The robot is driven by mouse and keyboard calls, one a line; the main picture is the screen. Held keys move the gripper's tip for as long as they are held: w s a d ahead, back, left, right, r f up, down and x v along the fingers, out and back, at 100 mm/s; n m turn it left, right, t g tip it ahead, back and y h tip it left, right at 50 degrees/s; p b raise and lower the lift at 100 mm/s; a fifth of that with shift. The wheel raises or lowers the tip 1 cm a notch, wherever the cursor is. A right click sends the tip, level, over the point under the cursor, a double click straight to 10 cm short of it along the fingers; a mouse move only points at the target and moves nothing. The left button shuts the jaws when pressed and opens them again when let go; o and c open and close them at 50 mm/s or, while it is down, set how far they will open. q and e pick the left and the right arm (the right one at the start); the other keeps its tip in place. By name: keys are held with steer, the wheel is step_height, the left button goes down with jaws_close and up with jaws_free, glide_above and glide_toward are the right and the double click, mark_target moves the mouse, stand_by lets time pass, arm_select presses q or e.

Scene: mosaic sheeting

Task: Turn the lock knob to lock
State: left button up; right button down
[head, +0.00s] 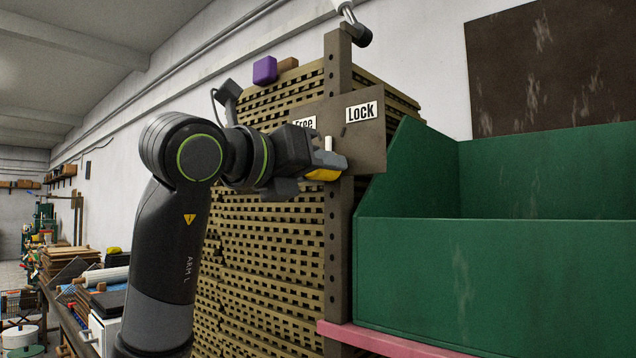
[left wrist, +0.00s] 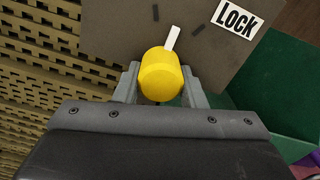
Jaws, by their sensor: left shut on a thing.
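The lock knob (left wrist: 161,78) is round and yellow with a white pointer (left wrist: 172,39). It sits on a brown plate (left wrist: 112,30); the plate (head: 368,150) and the pointer (head: 328,144) also show in the head view. In the left wrist view the pointer lies between two dark marks. The Lock label (left wrist: 237,18) is to the upper right; a partly covered Free label (head: 304,123) is at the plate's left in the head view. My left gripper (head: 328,166) is shut on the knob, with one finger on each side (left wrist: 161,88). My right gripper is not in view.
The plate is at a metal post (head: 338,245) before stacked tan slatted sheets (head: 265,235). A green bin (head: 500,270) stands close on the right, above a pink ledge (head: 385,342). A purple block (head: 265,70) lies on the stack. A cluttered bench is at the left.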

arm_select(q)
steer(key=m+b, duration=0.1)
steer(key=m, duration=0.1)
steer(key=shift+f+m, duration=0.1)
steer(key=shift+m, duration=0.2)
steer(key=shift+m+b, duration=0.35)
steer(key=shift+m, duration=0.75)
steer(key=shift+w, duration=0.1)
steer(key=o, duration=1)
steer(key=shift+a, duration=0.1)
